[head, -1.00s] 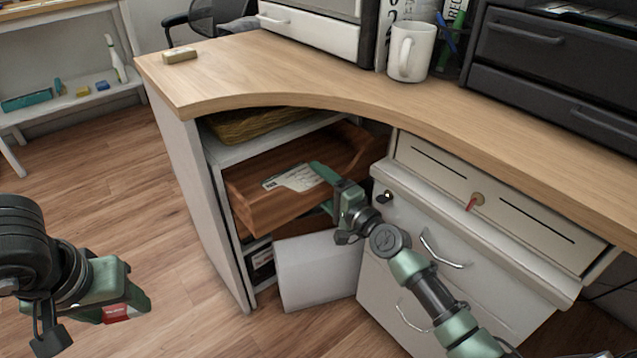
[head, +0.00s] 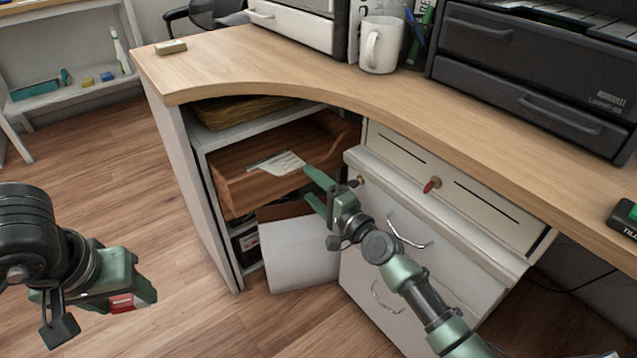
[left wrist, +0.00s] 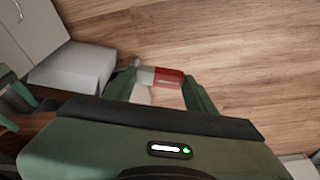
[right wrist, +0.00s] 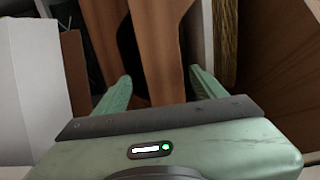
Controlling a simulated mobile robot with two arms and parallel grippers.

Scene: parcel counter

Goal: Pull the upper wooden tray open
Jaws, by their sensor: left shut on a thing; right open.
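The upper wooden tray (head: 245,190) sticks partly out of the cabinet under the counter, with papers (head: 277,163) lying in it. My right gripper (head: 314,186) is open at the tray's near right end. In the right wrist view, wooden boards of the tray (right wrist: 151,45) show between and beyond the open fingers (right wrist: 158,88); I cannot tell whether they touch. My left gripper (head: 140,295) is away at the left above the floor. It is shut on a small red-and-white item (left wrist: 168,79), which its fingers partly hide.
A white box-like block (head: 300,258) stands below the tray. A white drawer unit (head: 400,250) with metal handles is right of the tray. The wooden counter (head: 260,75) overhangs above, carrying a mug (head: 380,45). The floor at left is clear.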

